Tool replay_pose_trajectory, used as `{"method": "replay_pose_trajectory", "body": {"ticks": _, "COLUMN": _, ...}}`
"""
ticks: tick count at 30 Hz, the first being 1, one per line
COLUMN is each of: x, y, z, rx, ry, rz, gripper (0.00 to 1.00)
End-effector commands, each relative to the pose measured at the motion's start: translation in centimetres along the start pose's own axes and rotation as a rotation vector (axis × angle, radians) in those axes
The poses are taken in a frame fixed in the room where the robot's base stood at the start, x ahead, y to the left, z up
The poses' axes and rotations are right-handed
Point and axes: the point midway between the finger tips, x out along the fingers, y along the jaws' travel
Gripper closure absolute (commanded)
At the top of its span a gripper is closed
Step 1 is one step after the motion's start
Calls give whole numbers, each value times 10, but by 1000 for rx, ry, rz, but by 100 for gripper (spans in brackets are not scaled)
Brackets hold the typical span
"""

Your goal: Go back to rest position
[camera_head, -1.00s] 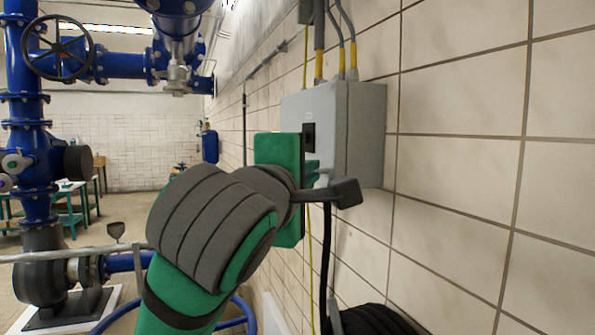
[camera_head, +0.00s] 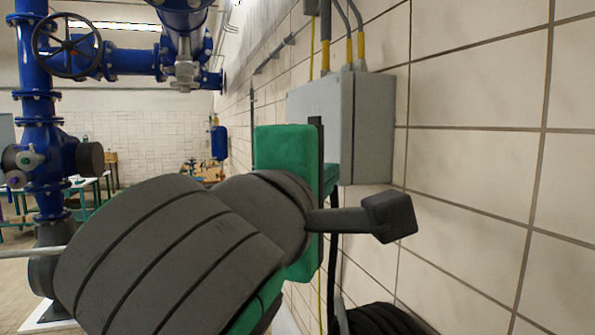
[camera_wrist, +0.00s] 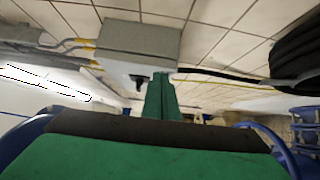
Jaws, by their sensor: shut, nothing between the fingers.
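In the head view my arm reaches up toward the wall, and the green gripper body faces away from me, so most of the fingers are hidden behind it. In the wrist view my gripper (camera_wrist: 161,88) shows as two green fingers pressed together, with nothing between them. A grey wall box (camera_head: 362,125) is beyond the gripper, on the tiled wall. The box also shows in the wrist view (camera_wrist: 135,40), with a dark knob or switch (camera_wrist: 139,79) beside the fingertips in the picture. I cannot tell the exact gap, but I see no contact.
The tiled wall (camera_head: 480,110) runs close along the right. A coiled black hose (camera_head: 382,320) hangs low on it. Blue pipes with a handwheel (camera_head: 67,47) stand at the left. Tables and a small blue tank (camera_head: 219,142) are farther back.

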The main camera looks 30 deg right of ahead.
Motion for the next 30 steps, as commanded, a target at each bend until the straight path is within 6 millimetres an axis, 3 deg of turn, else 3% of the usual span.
{"method": "replay_pose_trajectory", "body": {"ticks": 7, "x": -14, "y": 0, "z": 20, "rx": 0, "ry": 4, "rz": 2, "gripper": 100}}
{"method": "replay_pose_trajectory", "body": {"ticks": 20, "x": -15, "y": 0, "z": 22, "rx": -2, "ry": 4, "rz": 1, "gripper": 100}}
{"method": "replay_pose_trajectory", "body": {"ticks": 26, "x": -6, "y": 0, "z": 10, "rx": -5, "ry": 2, "rz": -2, "gripper": 100}}
{"method": "replay_pose_trajectory", "body": {"ticks": 30, "x": 5, "y": -1, "z": -10, "rx": -5, "ry": 3, "rz": -3, "gripper": 100}}
